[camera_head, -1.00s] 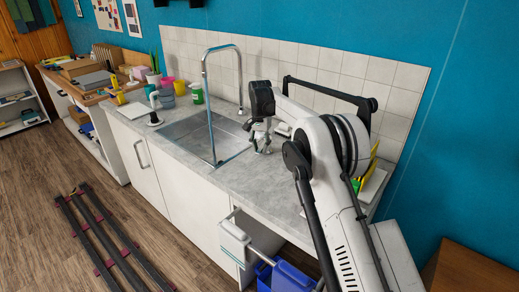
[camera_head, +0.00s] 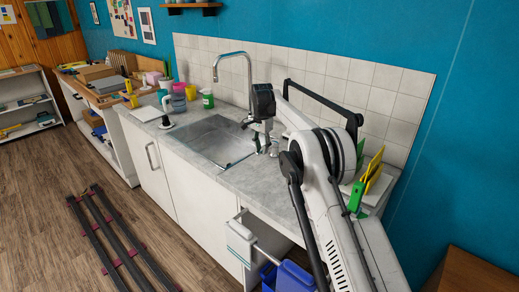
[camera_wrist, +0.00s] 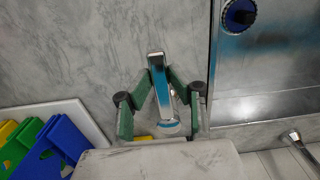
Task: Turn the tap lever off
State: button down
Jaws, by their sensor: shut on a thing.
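The tap (camera_head: 249,80) has a tall curved metal spout at the back of the counter, and no water stream shows below it now. The spout end also shows at the lower right of the wrist view (camera_wrist: 295,135). In the wrist view, the shiny lever (camera_wrist: 162,98) stands between the green fingers of my gripper (camera_wrist: 158,82), which is closed on it. In the head view my gripper (camera_head: 266,137) is low over the counter at the right side of the sink. The wrist partly hides the lever there.
The steel sink (camera_head: 215,138) lies left of my gripper; its drain (camera_wrist: 240,14) shows in the wrist view. Green and yellow boards (camera_head: 370,178) stand on the right of the counter. Cups and a green container (camera_head: 208,98) stand at the back left.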

jog(key=c, duration=1.6)
grip_release()
notch_tip(320, 180, up, 12)
